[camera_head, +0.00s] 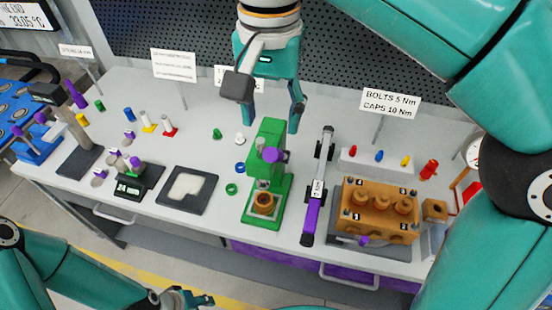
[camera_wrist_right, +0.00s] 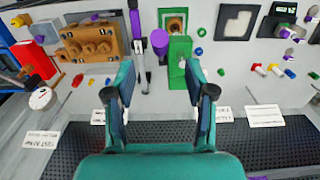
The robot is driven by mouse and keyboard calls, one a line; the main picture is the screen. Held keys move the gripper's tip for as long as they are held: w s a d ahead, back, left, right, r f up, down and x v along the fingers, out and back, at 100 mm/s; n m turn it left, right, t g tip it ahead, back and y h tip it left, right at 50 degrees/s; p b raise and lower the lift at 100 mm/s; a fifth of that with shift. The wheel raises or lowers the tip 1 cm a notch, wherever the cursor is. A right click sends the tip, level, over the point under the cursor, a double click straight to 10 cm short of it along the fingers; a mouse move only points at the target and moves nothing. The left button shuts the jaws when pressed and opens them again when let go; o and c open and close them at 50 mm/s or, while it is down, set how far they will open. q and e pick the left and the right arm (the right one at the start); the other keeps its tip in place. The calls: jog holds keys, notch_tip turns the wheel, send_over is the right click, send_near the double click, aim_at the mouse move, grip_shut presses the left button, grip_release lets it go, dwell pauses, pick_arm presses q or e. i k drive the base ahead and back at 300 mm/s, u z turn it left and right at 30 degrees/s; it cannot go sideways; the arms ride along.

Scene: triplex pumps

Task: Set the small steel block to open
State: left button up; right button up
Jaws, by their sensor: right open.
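I cannot pick out for certain which thing is the small steel block. A small brown block with a round opening (camera_head: 435,210) sits right of the brown pump block (camera_head: 372,212), on the bench. My right gripper (camera_head: 267,106) is open and empty, pointing down above the back of the bench, behind the green press (camera_head: 268,165). In the right wrist view the right gripper (camera_wrist_right: 160,95) has its fingers wide apart, with the green press (camera_wrist_right: 180,68) beyond them. My left gripper (camera_head: 187,299) is low at the bottom edge, in front of the bench; its jaw state is unclear.
A purple-handled torque wrench (camera_head: 313,208) lies between the press and the pump block. A dark tray (camera_head: 205,200), a scale (camera_head: 130,188) and several small coloured parts lie left. A sign (camera_head: 390,103) stands at the back right. Red parts (camera_head: 429,169) stand right.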

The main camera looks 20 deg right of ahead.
aim_at(139, 166)
jog(key=k, duration=1)
